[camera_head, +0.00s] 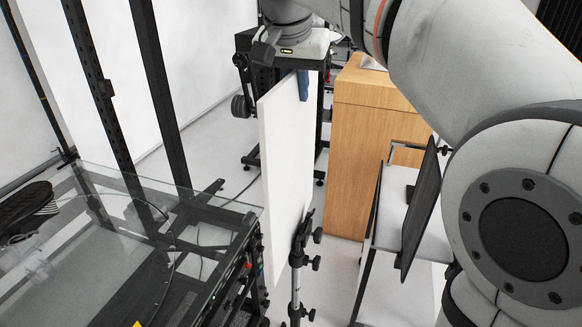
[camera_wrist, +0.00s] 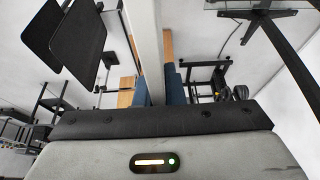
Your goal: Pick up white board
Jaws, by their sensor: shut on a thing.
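The white board (camera_head: 285,160) stands upright in the middle of the head view, seen at a slant with its narrow edge towards me. In the wrist view, the board (camera_wrist: 148,40) is a pale strip running between my blue fingers. My gripper (camera_head: 303,85) is at the top of the board, shut on its upper part; one blue finger shows on the right face. Both fingers of my gripper (camera_wrist: 158,90) flank the board in the wrist view. A black clamp stand (camera_head: 297,255) is at the board's lower right; I cannot tell whether it grips the board.
A glass-topped black-framed table (camera_head: 110,235) is close on the left of the board. A wooden cabinet (camera_head: 370,120) stands behind to the right. A dark panel (camera_head: 420,210) and a white-topped table (camera_head: 398,200) are on the right. Black frame posts (camera_head: 160,90) rise at the left.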

